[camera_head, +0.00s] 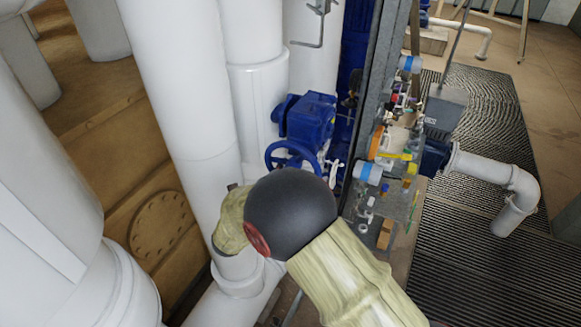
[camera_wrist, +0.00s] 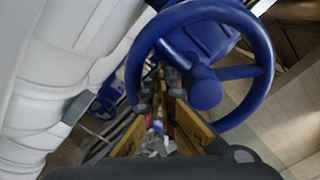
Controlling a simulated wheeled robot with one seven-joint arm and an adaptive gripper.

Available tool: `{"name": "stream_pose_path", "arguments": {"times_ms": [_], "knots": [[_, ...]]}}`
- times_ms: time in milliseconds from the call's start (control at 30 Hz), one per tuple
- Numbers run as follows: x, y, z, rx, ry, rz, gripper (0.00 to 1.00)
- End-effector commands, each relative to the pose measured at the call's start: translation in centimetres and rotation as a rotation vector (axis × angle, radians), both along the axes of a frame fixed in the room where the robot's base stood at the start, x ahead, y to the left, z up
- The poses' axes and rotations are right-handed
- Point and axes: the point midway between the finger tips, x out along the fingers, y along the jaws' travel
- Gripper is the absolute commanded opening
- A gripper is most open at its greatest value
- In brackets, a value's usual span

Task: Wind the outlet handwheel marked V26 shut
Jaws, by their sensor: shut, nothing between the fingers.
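A blue handwheel (camera_head: 290,157) on a blue valve gearbox (camera_head: 307,118) stands beside the white pipes in the head view. In the wrist view the handwheel (camera_wrist: 270,62) is large, with its hub and spokes showing and its lower left rim near my fingers. My gripper (camera_wrist: 162,78) is shut and empty. Its fingertips appear at the opening between rim and hub; I cannot tell whether they touch the wheel. In the head view my arm's dark joint and pale sleeve hide the gripper and stand just below the wheel. No V26 mark is readable.
Thick white pipes (camera_head: 185,75) crowd the left. A grey steel post (camera_head: 372,75) and a cluttered shelf (camera_head: 395,205) stand close on the right. A smaller blue wheel (camera_wrist: 104,104) shows left of my fingers in the wrist view. Ribbed floor matting (camera_head: 465,245) lies beyond.

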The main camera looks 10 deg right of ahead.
Motion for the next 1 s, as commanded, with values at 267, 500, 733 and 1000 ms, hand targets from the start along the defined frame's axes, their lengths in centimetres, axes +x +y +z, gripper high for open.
{"name": "stream_pose_path", "arguments": {"times_ms": [267, 500, 733, 1000], "knots": [[0.4, 0.6, 1.5, 0.0, -0.002, 0.0, 0.0], [0.5, 0.7, 1.5, 0.0, -0.001, -0.001, 0.0], [0.5, 0.7, 2.2, 0.0, 0.0, -0.001, 0.0], [0.6, 0.9, 3.3, 0.001, -0.001, -0.001, 0.0]]}}
